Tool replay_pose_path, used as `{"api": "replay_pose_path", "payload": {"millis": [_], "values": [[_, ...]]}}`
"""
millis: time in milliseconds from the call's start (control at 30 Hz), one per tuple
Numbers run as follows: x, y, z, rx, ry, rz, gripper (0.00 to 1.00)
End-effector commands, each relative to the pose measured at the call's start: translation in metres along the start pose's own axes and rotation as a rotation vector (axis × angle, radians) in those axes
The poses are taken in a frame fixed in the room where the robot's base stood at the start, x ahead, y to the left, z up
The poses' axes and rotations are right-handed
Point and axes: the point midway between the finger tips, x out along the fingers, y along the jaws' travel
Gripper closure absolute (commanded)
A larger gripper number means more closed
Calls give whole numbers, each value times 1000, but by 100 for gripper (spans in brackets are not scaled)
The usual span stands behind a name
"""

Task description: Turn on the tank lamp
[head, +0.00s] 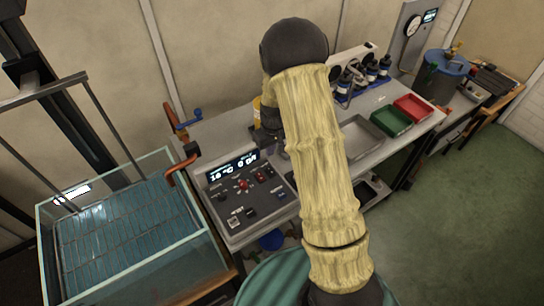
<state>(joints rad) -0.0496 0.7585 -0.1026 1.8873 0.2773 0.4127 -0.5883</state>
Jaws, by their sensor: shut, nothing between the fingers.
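A glass water tank (125,228) with a tiled-looking bottom stands at the left. A small bright white rectangle (73,192) shows at its back left; I cannot tell whether it is a lamp or a reflection. A dark control panel (245,190) lies on the bench just right of the tank. It has a lit display (232,167), red controls (260,177) and several small buttons or switches; their labels are too small to read, so I cannot tell which belongs to a tank lamp. My arm bends above the bench, right of the panel, and hides my gripper.
Red (413,107) and green (390,121) trays and a grey tray (362,138) lie on the bench right of my arm. An orange bent pipe (182,166) rises between tank and panel. A blue-lidded drum (440,78) stands far right. Green floor (460,220) is open at right.

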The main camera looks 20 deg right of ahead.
Motion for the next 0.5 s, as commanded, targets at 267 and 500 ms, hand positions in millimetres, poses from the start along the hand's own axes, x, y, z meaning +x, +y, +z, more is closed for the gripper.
{"api": "replay_pose_path", "payload": {"millis": [267,500], "values": [[-49,1,-14,1,5,2,100],[-68,1,-18,3,1,1,100]]}}
